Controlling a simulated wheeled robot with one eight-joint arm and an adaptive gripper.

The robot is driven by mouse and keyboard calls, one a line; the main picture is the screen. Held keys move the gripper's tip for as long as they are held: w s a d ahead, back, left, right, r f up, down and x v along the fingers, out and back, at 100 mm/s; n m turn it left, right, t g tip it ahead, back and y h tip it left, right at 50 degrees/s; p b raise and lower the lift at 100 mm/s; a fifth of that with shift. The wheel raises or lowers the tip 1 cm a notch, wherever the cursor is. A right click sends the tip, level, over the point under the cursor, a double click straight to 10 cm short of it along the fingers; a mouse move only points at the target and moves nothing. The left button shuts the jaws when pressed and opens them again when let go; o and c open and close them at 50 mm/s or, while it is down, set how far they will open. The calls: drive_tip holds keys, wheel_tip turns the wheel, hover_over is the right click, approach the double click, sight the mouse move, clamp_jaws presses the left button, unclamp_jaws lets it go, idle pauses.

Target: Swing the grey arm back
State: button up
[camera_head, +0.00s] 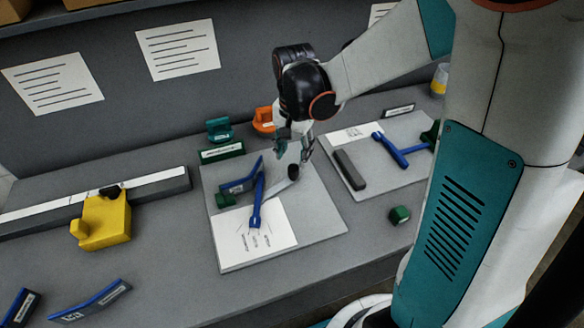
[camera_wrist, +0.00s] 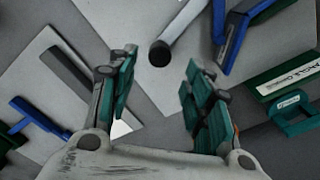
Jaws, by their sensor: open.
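The grey arm (camera_head: 280,187) is a light grey bar with a black knob (camera_head: 293,171) at one end, lying over a light grey board (camera_head: 318,215). In the wrist view the grey arm (camera_wrist: 183,20) runs from the top edge down to its black knob (camera_wrist: 160,53). My gripper (camera_head: 294,153) is above the knob end, pointing down. In the wrist view my gripper (camera_wrist: 160,75) has its teal-and-grey fingers apart, with the knob just beyond the gap between them. I see no contact. The grey arm's other end is partly hidden by blue parts in the head view.
A blue lever (camera_head: 257,203) and an angled blue piece (camera_head: 241,178) are close beside the grey arm. A second board (camera_head: 400,181) at right holds a dark bar (camera_head: 349,169) and a blue T-shaped piece (camera_head: 389,149). A yellow block (camera_head: 104,222) stands left. The front bench is mostly clear.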

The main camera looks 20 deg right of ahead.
sight(293, 167)
wheel_tip(293, 167, down, 7)
drive_tip(key=shift+r+b, duration=0.1)
drive_tip(key=shift+b, duration=1)
clamp_jaws()
